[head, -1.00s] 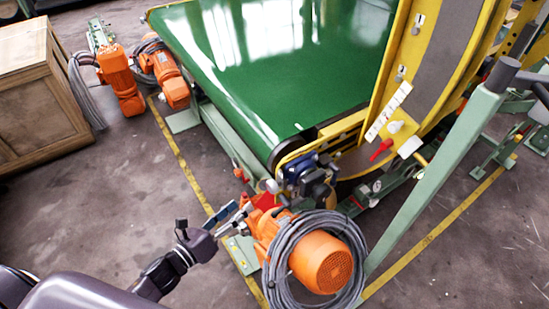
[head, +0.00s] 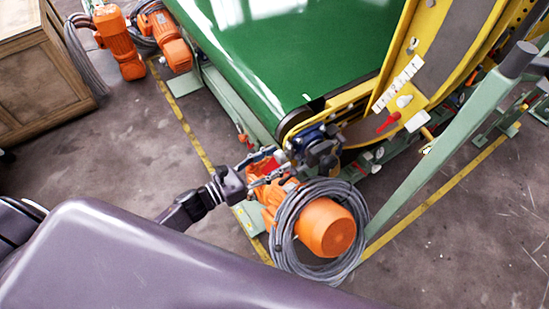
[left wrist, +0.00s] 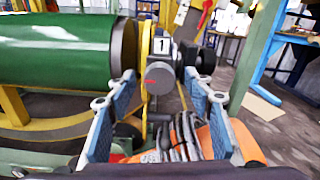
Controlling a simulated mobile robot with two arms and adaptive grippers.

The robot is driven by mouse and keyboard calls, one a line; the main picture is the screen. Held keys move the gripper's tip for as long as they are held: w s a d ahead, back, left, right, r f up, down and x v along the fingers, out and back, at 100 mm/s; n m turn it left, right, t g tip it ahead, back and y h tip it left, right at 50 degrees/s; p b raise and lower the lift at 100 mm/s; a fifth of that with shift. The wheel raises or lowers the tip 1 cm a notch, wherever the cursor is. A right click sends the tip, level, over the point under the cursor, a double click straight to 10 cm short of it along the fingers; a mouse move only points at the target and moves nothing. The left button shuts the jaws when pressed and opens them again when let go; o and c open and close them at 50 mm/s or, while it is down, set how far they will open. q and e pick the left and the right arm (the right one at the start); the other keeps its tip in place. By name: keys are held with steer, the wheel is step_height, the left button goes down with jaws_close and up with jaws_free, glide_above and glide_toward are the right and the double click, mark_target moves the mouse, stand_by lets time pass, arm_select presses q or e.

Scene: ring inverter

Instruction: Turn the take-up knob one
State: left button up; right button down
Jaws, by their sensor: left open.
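The take-up knob is a round grey knob (left wrist: 160,78) with a small red mark, below a white plate marked 1 (left wrist: 162,46) in the left wrist view. My left gripper (left wrist: 160,92) is open, with one blue-grey finger on each side of the knob in that view. The knob appears slightly ahead of the fingertips; I cannot tell whether they touch it. In the head view my left gripper (head: 280,162) points at the dark and blue fittings (head: 318,146) at the belt's near corner. The knob is hard to make out there. My right gripper is out of view.
An orange motor (head: 328,228) wrapped in grey cable (head: 283,245) sits just below the gripper. The green belt (head: 290,60) lies behind. A red lever (head: 388,122) and a pale green post (head: 450,145) stand to the right.

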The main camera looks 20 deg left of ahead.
arm_select(q)
steer(key=shift+w, duration=0.1)
steer(key=shift+c, duration=0.3)
steer(key=c, duration=1.1)
steer(key=shift+n, duration=0.3)
